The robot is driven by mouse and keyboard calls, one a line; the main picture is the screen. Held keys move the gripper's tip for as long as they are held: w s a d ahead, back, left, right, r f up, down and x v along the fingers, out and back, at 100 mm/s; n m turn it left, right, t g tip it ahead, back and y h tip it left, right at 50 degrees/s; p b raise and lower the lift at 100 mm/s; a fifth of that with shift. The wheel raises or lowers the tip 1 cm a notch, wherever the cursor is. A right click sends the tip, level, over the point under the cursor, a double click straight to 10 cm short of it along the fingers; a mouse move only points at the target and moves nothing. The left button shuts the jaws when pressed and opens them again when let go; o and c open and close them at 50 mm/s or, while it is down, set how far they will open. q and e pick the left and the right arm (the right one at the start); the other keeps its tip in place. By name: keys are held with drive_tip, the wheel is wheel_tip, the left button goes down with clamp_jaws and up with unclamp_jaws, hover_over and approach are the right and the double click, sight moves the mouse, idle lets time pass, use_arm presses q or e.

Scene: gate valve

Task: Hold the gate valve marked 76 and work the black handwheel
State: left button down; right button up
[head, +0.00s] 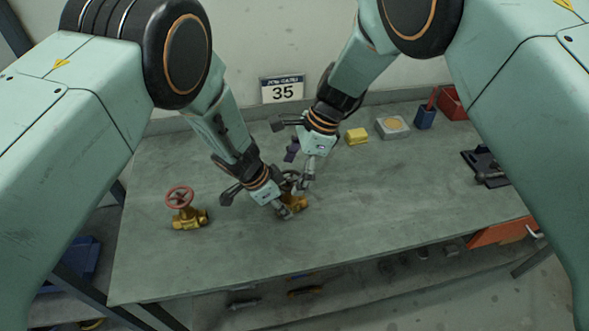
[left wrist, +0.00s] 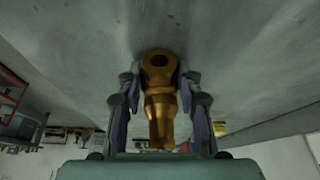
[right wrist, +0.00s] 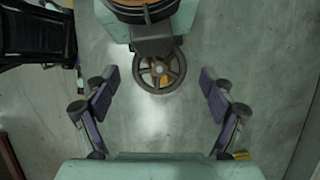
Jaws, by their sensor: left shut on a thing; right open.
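The brass gate valve (head: 298,202) stands on the grey workbench near its middle. Its dark handwheel (head: 290,176) is partly hidden by my grippers in the head view. My left gripper (head: 287,212) is shut on the brass valve body, which shows between its fingers in the left wrist view (left wrist: 160,105). My right gripper (head: 303,186) is open above the valve. In the right wrist view the black spoked handwheel (right wrist: 159,72) lies between and beyond the spread fingers (right wrist: 158,100), apart from both. The mark 76 is not readable in any view.
A second brass valve with a red handwheel (head: 180,197) stands to the left on the workbench (head: 400,200). A yellow block (head: 357,136), a grey box (head: 392,127), a blue holder (head: 426,117) and a red bin (head: 453,103) stand at the back right. A 35 sign (head: 283,90) is behind.

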drive_tip(key=s+v, duration=0.1)
drive_tip(key=v, duration=1.1)
drive_tip(key=shift+w, duration=0.45)
use_arm(q)
drive_tip(key=c, duration=0.8)
unclamp_jaws()
drive_tip(key=v, duration=1.2)
